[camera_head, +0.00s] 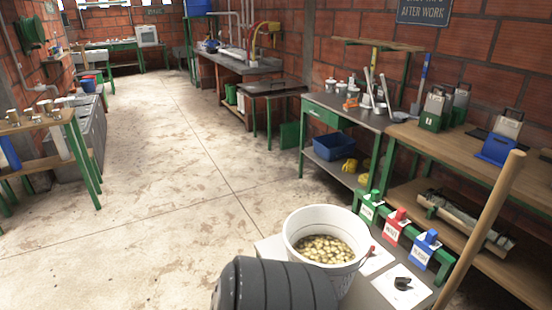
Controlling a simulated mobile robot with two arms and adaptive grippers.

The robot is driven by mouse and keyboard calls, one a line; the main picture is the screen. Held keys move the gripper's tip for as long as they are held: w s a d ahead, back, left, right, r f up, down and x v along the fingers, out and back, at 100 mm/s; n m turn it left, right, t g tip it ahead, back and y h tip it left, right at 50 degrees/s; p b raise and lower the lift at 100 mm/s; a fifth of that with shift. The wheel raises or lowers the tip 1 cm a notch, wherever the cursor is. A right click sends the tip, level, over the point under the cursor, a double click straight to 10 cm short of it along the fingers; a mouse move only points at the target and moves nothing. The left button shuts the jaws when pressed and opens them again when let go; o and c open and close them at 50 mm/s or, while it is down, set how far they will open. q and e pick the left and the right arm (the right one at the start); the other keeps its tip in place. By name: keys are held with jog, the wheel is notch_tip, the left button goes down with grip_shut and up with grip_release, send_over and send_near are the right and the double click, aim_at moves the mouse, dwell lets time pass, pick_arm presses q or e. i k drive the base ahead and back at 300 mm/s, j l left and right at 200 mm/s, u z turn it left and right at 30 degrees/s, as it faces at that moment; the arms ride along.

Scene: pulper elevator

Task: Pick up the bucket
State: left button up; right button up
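A white bucket (347,279) stands upright at the bottom centre, on the end of a light-topped surface (268,247). It holds many pale yellow, bean-like pieces (322,249). A small red part shows beside its right wall. A dark grey ribbed cylinder in the foreground hides the bucket's lower left; I cannot tell whether it touches it. Neither of my grippers can be made out in the head view.
Green, red and blue labelled holders (397,227) stand right of the bucket, near a leaning wooden pole (483,225). Workbenches (372,118) line the right wall. A wooden table (38,124) stands at left. The concrete floor (150,165) between is clear.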

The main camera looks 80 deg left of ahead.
aim_at(333, 239)
jog(key=u, duration=2.25)
jog(key=j+z, duration=0.15)
